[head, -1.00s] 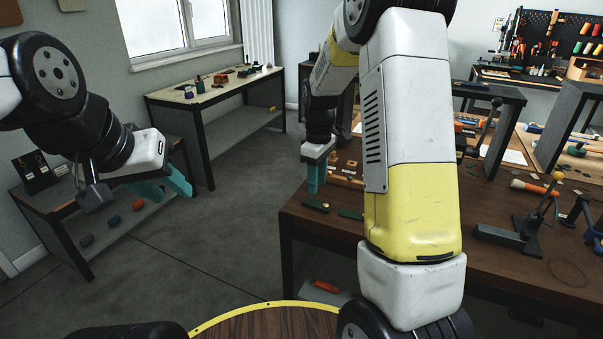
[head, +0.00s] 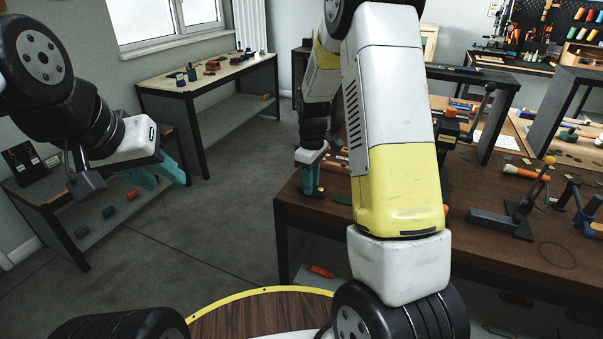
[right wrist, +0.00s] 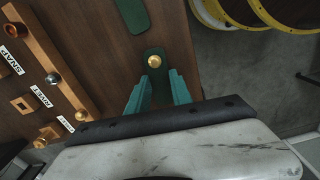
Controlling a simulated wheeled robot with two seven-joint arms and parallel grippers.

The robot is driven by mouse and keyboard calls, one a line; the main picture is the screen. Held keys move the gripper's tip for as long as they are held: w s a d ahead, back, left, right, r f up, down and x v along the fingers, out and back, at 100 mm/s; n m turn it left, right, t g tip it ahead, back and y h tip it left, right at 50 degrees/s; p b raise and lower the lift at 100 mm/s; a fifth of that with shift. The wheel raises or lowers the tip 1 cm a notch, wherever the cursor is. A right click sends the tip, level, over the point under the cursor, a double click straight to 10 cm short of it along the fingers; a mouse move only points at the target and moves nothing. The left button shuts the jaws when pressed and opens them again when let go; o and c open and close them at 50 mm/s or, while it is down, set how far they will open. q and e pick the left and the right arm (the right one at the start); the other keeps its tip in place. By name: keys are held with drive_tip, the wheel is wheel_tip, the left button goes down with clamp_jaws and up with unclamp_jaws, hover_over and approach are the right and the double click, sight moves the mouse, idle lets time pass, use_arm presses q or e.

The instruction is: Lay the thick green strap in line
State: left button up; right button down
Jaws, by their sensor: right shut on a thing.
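In the right wrist view, a green strap (right wrist: 158,78) with a rounded end and a round brass knob (right wrist: 154,62) lies between the teal fingers of my right gripper (right wrist: 162,76). The gripper is shut on this strap, at or just above the dark wooden table. A second green strap piece (right wrist: 133,17) lies apart, beyond the knob. In the head view my right gripper (head: 311,190) is low at the table's left edge, and a green piece (head: 341,199) shows beside it, partly behind my arm. My left gripper (head: 162,174) is open and empty, away from the table.
A wooden rack (right wrist: 45,62) with labels and metal pieces stands left of the straps in the wrist view. Open floor lies to the left.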

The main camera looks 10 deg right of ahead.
drive_tip(key=shift+r, duration=2.1)
